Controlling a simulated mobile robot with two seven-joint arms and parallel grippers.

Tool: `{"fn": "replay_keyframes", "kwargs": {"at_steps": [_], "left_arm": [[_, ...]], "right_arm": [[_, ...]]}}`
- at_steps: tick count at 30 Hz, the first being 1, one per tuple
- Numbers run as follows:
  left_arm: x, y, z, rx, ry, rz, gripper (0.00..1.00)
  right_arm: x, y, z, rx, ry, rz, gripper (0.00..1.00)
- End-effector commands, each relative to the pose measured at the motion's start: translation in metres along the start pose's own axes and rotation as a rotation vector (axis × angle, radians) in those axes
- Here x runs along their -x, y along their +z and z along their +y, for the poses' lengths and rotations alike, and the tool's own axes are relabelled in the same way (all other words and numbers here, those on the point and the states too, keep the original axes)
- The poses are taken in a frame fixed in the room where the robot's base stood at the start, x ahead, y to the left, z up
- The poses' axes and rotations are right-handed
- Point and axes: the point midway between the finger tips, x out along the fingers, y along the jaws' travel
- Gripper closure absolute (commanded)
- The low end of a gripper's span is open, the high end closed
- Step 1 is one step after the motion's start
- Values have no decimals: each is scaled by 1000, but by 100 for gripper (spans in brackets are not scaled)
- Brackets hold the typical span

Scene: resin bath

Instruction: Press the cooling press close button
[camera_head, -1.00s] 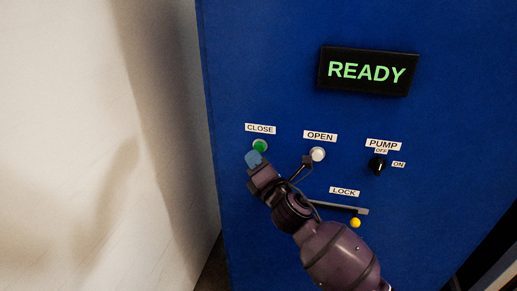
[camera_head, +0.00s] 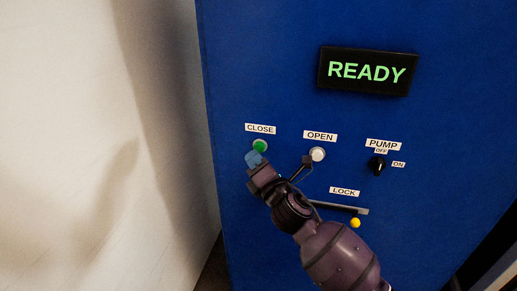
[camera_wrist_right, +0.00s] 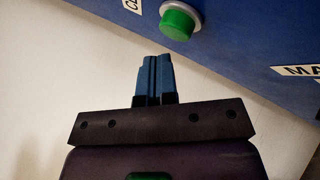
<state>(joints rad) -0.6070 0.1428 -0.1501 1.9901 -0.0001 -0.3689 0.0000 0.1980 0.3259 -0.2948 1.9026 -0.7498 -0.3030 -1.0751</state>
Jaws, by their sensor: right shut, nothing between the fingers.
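The green close button (camera_head: 260,146) sits in a pale ring below the CLOSE label (camera_head: 260,128) on the blue panel. In the right wrist view the green button (camera_wrist_right: 178,24) stands out from the panel, beyond and slightly right of my fingertips. My right gripper (camera_head: 253,157) is shut and empty, its blue fingertips just below the button in the head view. The right wrist view shows the blue fingers (camera_wrist_right: 155,62) together, with a visible gap between their tips and the button. My left gripper is not in view.
The white OPEN button (camera_head: 317,154) is to the right, close to my wrist. Further right are the black PUMP knob (camera_head: 377,165) and the LOCK bar (camera_head: 345,208) with a yellow knob (camera_head: 355,223). A display (camera_head: 368,71) reads READY. A pale wall (camera_head: 90,120) stands left.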

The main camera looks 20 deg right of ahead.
Motion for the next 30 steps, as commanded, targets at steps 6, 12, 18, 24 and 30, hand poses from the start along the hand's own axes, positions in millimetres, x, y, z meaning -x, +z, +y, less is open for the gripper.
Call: {"fn": "replay_keyframes", "kwargs": {"at_steps": [6, 12, 18, 24, 30], "left_arm": [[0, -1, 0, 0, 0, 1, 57], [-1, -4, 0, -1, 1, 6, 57], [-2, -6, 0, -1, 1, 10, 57], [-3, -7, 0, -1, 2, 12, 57], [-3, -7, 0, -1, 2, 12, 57]], "right_arm": [[-1, 1, 0, 0, 0, 0, 100], [-5, 4, -4, 0, -1, -1, 100], [-6, 4, -4, 0, 0, 0, 100], [-6, 4, -4, 0, 0, 0, 100], [-7, 5, -5, 0, 0, 0, 100]]}}
